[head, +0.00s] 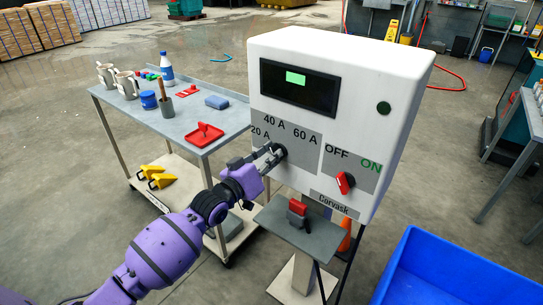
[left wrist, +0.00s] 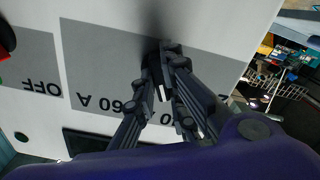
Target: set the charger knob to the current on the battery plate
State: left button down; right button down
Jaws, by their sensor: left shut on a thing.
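The white charger (head: 400,85) stands at centre right, with a dark display (head: 285,98) showing a small green patch. Its grey dial plate (head: 308,158) reads 20 A, 40 A and 60 A. My left gripper (head: 276,153) is shut on the dark charger knob (head: 281,151) below these labels. In the left wrist view, upside down, the fingers (left wrist: 166,85) close around the knob (left wrist: 153,58); its pointing direction is hidden. A red switch (head: 345,183) sits between OFF and ON, its handle tilted. I cannot make out a battery plate. My right gripper is not in view.
A small grey shelf (head: 325,240) under the charger holds a red-and-grey piece (head: 297,211). A metal cart (head: 225,130) at left carries mugs, a bottle (head: 167,67) and a red clamp-like item (head: 204,133). A blue bin (head: 450,270) fills the lower right.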

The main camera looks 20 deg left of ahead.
pick_arm(q)
jog(key=shift+m, duration=1)
jog(key=c, duration=1.8)
grip_release()
jog(key=v, duration=1.2)
